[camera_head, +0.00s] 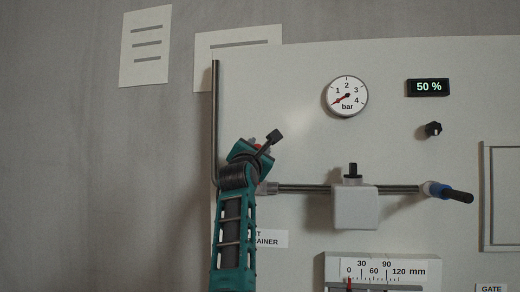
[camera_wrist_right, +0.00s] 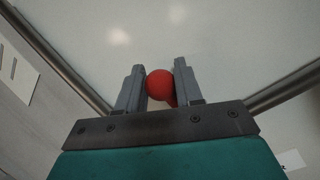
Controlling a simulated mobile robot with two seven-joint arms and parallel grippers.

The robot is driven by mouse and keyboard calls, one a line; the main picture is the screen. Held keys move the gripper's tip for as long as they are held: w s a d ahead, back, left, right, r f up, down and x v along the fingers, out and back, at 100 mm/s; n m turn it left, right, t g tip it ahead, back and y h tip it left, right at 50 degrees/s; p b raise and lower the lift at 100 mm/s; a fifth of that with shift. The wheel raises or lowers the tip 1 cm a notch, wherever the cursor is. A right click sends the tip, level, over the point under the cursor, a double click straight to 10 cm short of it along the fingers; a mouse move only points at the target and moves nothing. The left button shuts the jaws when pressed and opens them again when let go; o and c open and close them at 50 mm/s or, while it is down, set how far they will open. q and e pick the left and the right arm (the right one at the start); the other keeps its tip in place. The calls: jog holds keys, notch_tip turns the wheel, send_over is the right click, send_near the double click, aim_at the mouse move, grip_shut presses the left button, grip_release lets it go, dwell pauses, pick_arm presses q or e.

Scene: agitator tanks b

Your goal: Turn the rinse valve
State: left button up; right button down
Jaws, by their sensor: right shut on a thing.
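A red ball-shaped knob (camera_wrist_right: 160,85) sits between the two grey fingers of my right gripper (camera_wrist_right: 160,88), which is shut on it. In the head view the right gripper (camera_head: 256,146) is at the left part of the panel, beside the bent vertical pipe, with only a bit of red showing. My gripper and wrist hide the rest of what the knob belongs to. No readable label here names the rinse valve, so I cannot confirm the knob is its handle. My left gripper is not in view.
The pale panel (camera_head: 290,80) carries a vertical pipe (camera_head: 215,110), a pressure gauge (camera_head: 347,97), a "50 %" display (camera_head: 429,87) and a black dial (camera_head: 433,129). A white box (camera_head: 355,207) sits on the horizontal pipe. A blue fitting with a dark handle (camera_head: 455,194) sticks out right.

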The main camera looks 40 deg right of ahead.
jog(key=shift+a, duration=0.1)
jog(key=c, duration=0.8)
grip_release()
jog(key=shift+w, duration=0.1)
jog(key=shift+b+v, duration=1.55)
jog(key=shift+v, duration=4.95)
